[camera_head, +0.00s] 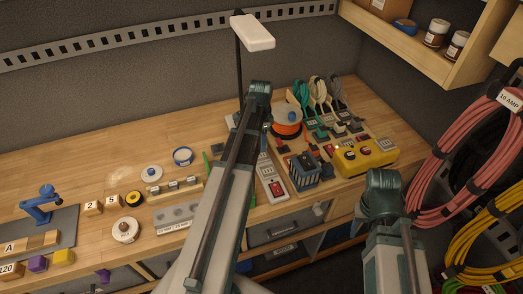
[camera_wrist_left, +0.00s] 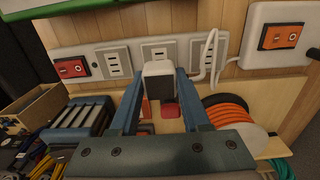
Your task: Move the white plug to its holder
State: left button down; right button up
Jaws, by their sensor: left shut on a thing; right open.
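In the left wrist view my left gripper (camera_wrist_left: 158,86) is shut on a plug with a white end (camera_wrist_left: 158,67) and a dark, shaded body. The plug is between the two blue fingers, in front of a white power strip (camera_wrist_left: 135,52) with several sockets and a red switch. I cannot tell whether it touches the strip. A red plug (camera_wrist_left: 172,111) shows just behind the right finger. In the head view my left forearm hides the left gripper and this plug. I cannot make out the plug's holder.
The power strip also shows in the head view (camera_head: 266,170). Close by are an orange cord reel (camera_head: 288,118), a blue crate (camera_head: 304,172), a yellow box (camera_head: 364,158) and hanging cords (camera_head: 318,92). A lamp (camera_head: 253,31) stands above. Coiled cables (camera_head: 452,150) hang at right.

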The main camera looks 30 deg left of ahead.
pick_arm(q)
jog(key=shift+r+p, duration=0.6)
jog(key=shift+r, duration=0.15)
jog(key=shift+a, duration=0.3)
jog(key=b, duration=0.1)
send_over(218, 148)
jog(key=f, duration=0.1)
jog(key=shift+d, duration=0.1)
jog(key=shift+f, duration=0.15)
jog(key=shift+f+b, duration=2.85)
jog(key=shift+b, duration=0.15)
jog(key=shift+f+b, duration=0.55)
jog(key=shift+f, duration=0.05)
